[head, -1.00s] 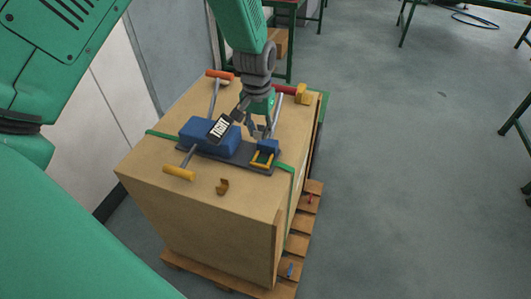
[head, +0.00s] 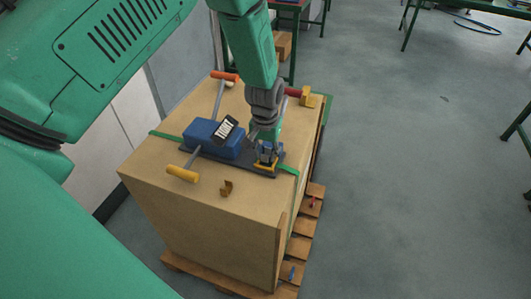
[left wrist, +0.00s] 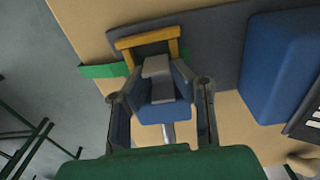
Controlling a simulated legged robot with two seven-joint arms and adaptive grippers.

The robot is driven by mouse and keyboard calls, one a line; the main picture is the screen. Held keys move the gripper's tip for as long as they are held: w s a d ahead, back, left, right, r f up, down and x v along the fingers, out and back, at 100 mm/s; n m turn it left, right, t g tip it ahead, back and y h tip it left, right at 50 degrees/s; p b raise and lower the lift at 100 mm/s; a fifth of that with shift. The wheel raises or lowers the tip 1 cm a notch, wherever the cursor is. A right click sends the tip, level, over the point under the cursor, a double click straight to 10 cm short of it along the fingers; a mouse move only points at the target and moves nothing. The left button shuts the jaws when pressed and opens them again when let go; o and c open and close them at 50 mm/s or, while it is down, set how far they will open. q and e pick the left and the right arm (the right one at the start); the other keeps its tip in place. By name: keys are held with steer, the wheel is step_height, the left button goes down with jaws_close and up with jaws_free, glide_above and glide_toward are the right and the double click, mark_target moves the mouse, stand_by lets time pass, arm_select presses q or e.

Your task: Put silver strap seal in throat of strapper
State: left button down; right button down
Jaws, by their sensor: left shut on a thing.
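The strapper is a blue body (head: 207,138) with a "TIGHT" label, on a dark base plate with lever handles, on top of the crate. Its throat end, a blue part with a yellow frame (head: 264,167), is at the right end of the plate; the frame also shows in the left wrist view (left wrist: 145,42). My left gripper (head: 267,150) points down at this end. In the left wrist view its fingers (left wrist: 158,95) close around a small grey piece (left wrist: 156,67), apparently the silver seal. Blue parts and the fingers partly hide it; its seating is unclear. My right gripper is out of view.
The crate (head: 200,215) stands on a wooden pallet (head: 308,217). A brown clip (head: 227,188) lies near its front edge. Green strap crosses under the strapper. A red-handled yellow tool (head: 307,99) is at the back right. The floor to the right is open.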

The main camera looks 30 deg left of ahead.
mark_target(267, 152)
arm_select(q)
steer(key=shift+s+d+f, duration=0.4)
steer(key=shift+d+f, duration=0.1)
steer(key=shift+d, duration=0.1)
steer(key=c, duration=1.4)
jaws_free()
steer(key=shift+w+a+f, duration=0.15)
steer(key=shift+a+f, duration=0.2)
steer(key=shift+w+d+r, duration=0.1)
steer(key=shift+d+r, duration=0.2)
steer(key=shift+r, duration=0.05)
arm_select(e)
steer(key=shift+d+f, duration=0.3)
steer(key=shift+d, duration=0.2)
arm_select(q)
steer(key=shift+a, duration=0.25)
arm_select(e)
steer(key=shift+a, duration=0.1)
arm_select(q)
steer(key=shift+w+r, duration=0.1)
steer(key=shift+r, duration=0.35)
step_height(267, 152, up, 12)
steer(key=shift+r+p, duration=0.15)
steer(key=shift+p, duration=0.3)
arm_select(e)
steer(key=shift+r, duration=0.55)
